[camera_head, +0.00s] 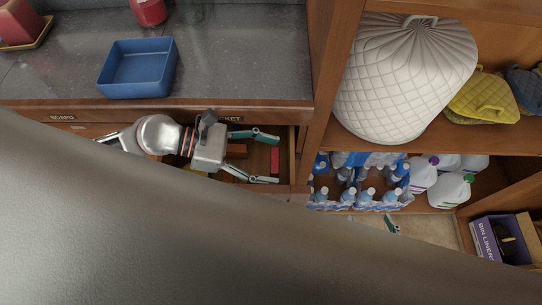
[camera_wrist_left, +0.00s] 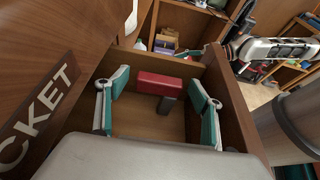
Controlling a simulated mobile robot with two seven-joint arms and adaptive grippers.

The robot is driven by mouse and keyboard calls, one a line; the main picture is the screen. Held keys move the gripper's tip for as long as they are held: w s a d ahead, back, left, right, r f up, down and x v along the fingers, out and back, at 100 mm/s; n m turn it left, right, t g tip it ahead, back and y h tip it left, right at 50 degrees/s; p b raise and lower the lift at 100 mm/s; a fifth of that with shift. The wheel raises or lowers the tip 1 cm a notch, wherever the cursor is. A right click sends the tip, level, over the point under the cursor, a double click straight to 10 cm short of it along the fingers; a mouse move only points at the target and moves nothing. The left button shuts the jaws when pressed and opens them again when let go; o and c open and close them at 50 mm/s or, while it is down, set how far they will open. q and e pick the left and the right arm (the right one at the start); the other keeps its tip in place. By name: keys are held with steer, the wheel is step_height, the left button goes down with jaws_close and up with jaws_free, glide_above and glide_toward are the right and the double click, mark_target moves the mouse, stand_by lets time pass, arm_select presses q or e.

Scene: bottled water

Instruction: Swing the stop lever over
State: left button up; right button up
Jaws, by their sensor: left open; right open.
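A red bar-shaped piece (camera_wrist_left: 160,83) with a dark stub under it is inside an open drawer (camera_wrist_left: 135,122); it may be the stop lever, but I cannot be sure. In the head view a red piece (camera_head: 275,160) shows in the drawer. My left gripper (camera_head: 277,160) is open over the drawer, its fingers on either side of the red piece. The left wrist view shows its fingers (camera_wrist_left: 158,80) apart, with no clear contact. My right gripper (camera_head: 392,224) is mostly hidden behind my arm in the head view; only a fingertip area shows, near the floor by the bottles.
A blue tray (camera_head: 138,92) sits on the grey counter (camera_head: 235,70) above the drawer. Wrapped water bottles (camera_head: 365,197) and white jugs (camera_head: 447,190) fill the low shelf at right. A quilted white cover (camera_head: 405,80) stands above them. My arm blocks the lower view.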

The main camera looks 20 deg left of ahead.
arm_select(q)
steer(key=shift+w+d+f, duration=0.15)
steer(key=shift+d+f, duration=0.05)
steer(key=shift+d, duration=0.25)
steer(key=c, duration=1.1)
steer(key=p, duration=0.1)
steer(key=n+t+p, duration=0.1)
steer(key=p, duration=0.1)
steer(key=shift+a+r, duration=0.1)
steer(key=shift+r, duration=0.15)
steer(key=shift+f+t+p, duration=0.1)
steer(key=shift+t+p, duration=0.2)
steer(key=shift+p, duration=0.25)
steer(key=shift+f+n+y, duration=0.1)
steer(key=shift+n+y, duration=0.2)
